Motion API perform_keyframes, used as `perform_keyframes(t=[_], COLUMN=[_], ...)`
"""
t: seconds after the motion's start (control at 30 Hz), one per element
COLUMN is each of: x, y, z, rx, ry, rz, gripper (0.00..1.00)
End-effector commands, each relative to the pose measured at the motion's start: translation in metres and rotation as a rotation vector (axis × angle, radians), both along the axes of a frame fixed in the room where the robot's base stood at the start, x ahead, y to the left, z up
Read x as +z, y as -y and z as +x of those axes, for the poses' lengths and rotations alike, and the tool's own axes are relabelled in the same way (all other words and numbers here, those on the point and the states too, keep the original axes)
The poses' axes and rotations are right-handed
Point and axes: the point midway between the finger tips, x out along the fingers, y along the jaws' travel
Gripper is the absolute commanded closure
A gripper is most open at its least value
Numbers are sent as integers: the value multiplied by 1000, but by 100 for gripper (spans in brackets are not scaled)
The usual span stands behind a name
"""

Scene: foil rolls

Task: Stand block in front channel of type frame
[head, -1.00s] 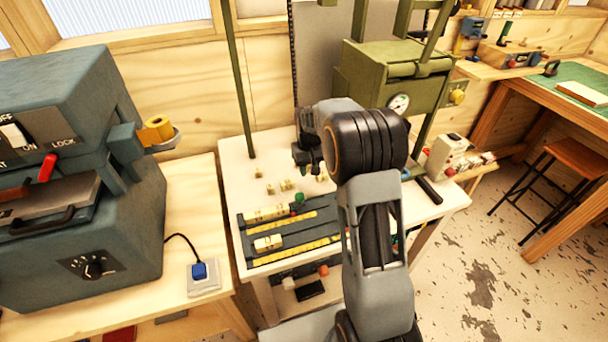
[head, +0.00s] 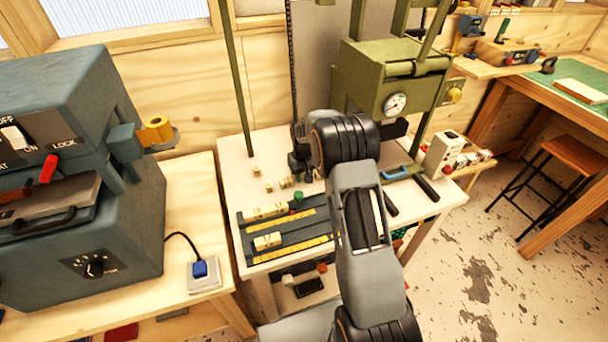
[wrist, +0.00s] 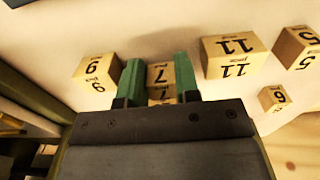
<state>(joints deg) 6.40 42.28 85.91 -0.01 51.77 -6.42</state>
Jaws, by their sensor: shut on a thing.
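A pale wooden block marked 7 (wrist: 160,74) sits between the green fingers of my gripper (wrist: 157,82) in the wrist view, and the gripper is shut on it. In the head view my gripper (head: 300,168) is low over the back of the white table, behind the type frame (head: 335,228), and the held block is hidden there. The dark type frame has yellow strips. Several blocks stand in its back channel, and a short group of blocks (head: 267,241) stands at the left of its front channel.
Loose blocks lie close by in the wrist view: a 9 (wrist: 97,72) to the left, an 11 (wrist: 232,57), a 5 (wrist: 297,47) and a small 6 (wrist: 272,98) to the right. A blue-handled tool (head: 403,172) lies at right.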

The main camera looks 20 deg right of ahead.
Motion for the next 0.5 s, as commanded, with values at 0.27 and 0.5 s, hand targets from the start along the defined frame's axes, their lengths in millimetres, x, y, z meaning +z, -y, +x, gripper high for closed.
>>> perform_keyframes(t=[0.27, 0.5], x=[-3, -3], y=[0, 0], z=[0, 0], rx=[0, 0], ry=[0, -1], rz=[0, 0], gripper=[64, 59])
